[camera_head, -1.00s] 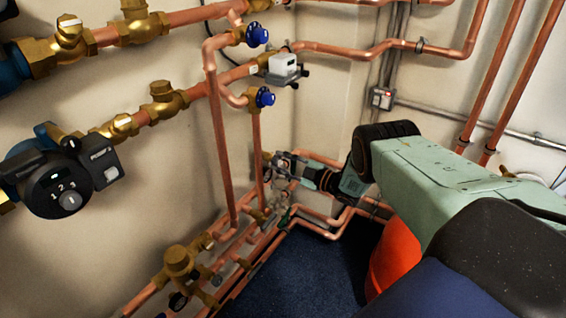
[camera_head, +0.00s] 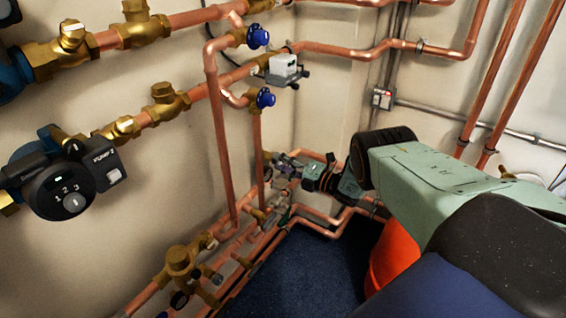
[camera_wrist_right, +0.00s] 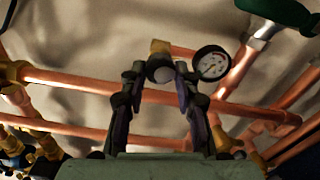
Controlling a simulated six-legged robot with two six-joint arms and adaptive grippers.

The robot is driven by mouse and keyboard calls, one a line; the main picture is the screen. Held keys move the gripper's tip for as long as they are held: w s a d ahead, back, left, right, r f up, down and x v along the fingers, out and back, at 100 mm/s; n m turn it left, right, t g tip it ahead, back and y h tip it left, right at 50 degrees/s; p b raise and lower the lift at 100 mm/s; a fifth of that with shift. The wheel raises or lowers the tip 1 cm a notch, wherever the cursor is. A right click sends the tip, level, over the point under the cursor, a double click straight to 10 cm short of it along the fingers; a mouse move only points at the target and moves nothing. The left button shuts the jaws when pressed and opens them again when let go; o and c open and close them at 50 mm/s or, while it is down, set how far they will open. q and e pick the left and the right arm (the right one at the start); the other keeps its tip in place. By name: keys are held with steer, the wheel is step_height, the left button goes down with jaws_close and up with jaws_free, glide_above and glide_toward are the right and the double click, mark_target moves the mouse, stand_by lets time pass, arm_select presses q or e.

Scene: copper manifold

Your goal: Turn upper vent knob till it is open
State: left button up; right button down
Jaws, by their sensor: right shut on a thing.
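My right gripper (camera_head: 283,163) reaches in from the right, at the copper pipework near the wall corner. In the right wrist view, its two fingers (camera_wrist_right: 157,80) are shut on a small round grey knob (camera_wrist_right: 161,72), which appears to be the upper vent knob. A brass fitting (camera_wrist_right: 160,47) shows just behind the knob. In the head view the knob is too small and hidden by the gripper to make out. Whether the vent is open or closed cannot be told. My left gripper is out of view.
A round pressure gauge (camera_wrist_right: 210,63) sits close to the right of the fingers in the wrist view. Copper pipes (camera_wrist_right: 75,83) run behind. A pump (camera_head: 62,180) and blue valve knobs (camera_head: 265,98) are on the left wall. Dark blue floor (camera_head: 310,270) is clear below.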

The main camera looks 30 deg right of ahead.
steer(key=n, duration=0.5)
steer(key=shift+w+d+r+n+p, duration=0.1)
steer(key=shift+w+r+n+p, duration=0.1)
steer(key=shift+n+p, duration=0.2)
stand_by(0.4)
steer(key=c, duration=1.4)
jaws_free()
steer(key=o, duration=0.4)
steer(key=shift+f, duration=0.15)
steer(key=shift+s, duration=0.1)
steer(key=v, duration=1.2)
